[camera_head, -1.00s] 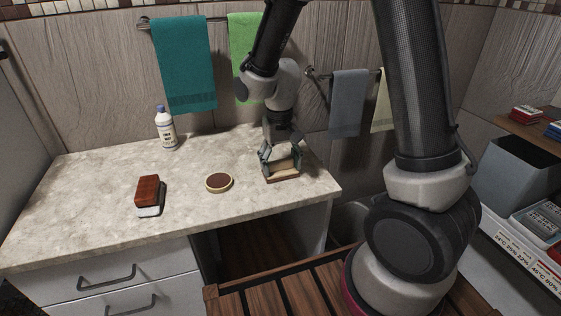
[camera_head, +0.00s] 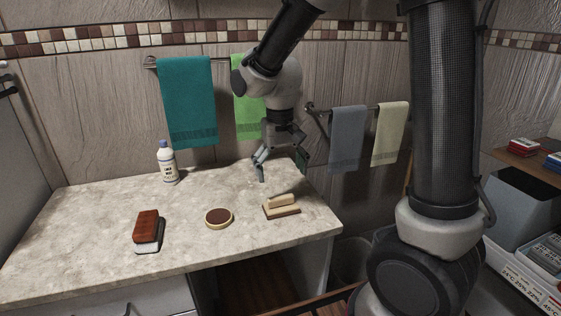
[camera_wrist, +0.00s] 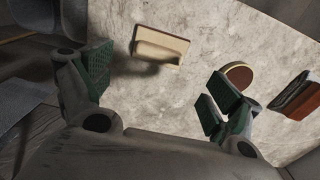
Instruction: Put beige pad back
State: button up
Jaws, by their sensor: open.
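The beige pad (camera_head: 281,212) lies flat on the right part of the stone counter (camera_head: 110,205), with its lighter grip block on top. It also shows near the top of the wrist view (camera_wrist: 158,48). My gripper (camera_head: 281,170) is open and empty. It hangs above and slightly behind the pad, apart from it. In the wrist view both green-padded fingers (camera_wrist: 158,88) are spread, with bare counter between them.
A round dark-topped disc (camera_head: 218,217) lies left of the pad. A red-brown brush-like block (camera_head: 147,229) is farther left. A white bottle (camera_head: 167,163) stands at the back. Towels hang behind, including a grey one (camera_head: 348,138). The counter's left part is mostly clear.

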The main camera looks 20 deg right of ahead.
jog(key=s+d+r+t, duration=0.2)
jog(key=s+d+r, duration=0.8)
jog(key=r, duration=0.1)
jog(key=s+d+r+t, duration=0.1)
jog(key=s+d+t, duration=0.1)
jog(key=s+d, duration=0.3)
jog(key=s, duration=0.4)
jog(key=shift+r, duration=0.15)
